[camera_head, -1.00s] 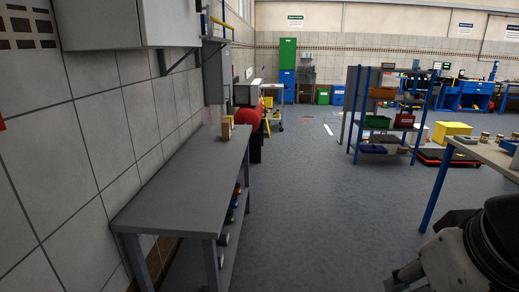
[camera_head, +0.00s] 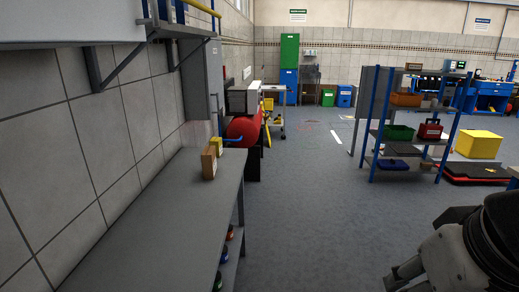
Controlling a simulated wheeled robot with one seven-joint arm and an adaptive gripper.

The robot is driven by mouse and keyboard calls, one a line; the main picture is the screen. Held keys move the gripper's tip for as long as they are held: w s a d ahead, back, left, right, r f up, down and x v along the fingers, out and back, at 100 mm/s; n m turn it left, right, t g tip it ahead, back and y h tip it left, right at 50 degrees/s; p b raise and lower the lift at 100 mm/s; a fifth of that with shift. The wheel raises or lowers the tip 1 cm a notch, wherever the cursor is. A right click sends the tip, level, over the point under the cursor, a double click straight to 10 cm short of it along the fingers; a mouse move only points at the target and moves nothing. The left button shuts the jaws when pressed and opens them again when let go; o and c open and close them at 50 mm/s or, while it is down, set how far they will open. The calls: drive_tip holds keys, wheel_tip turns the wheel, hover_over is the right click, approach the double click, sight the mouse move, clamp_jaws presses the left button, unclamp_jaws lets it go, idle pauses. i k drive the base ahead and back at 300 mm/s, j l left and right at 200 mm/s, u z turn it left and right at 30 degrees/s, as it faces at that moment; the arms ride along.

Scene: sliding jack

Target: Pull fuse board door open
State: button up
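A tall grey wall cabinet (camera_head: 200,75) hangs on the left wall beyond the workbench; I cannot tell for sure whether it is the fuse board. Its front is seen at a steep angle, and no open door shows. My gripper (camera_head: 396,280) is at the lower right edge of the view, partly cut off, and far from the cabinet. Nothing shows in its fingers, and their opening is not clear.
A grey workbench (camera_head: 165,225) with small boxes (camera_head: 210,162) runs along the left wall. A pale wall unit on brackets (camera_head: 65,22) overhangs it. A red tank (camera_head: 243,131) stands beyond. A blue-post shelf (camera_head: 405,130) is on the right. The middle floor is clear.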

sight(212, 50)
drive_tip(key=i, duration=1.75)
drive_tip(key=i+l, duration=0.1)
drive_tip(key=i, duration=1.65)
drive_tip(key=j+u, duration=0.05)
drive_tip(key=j, duration=0.05)
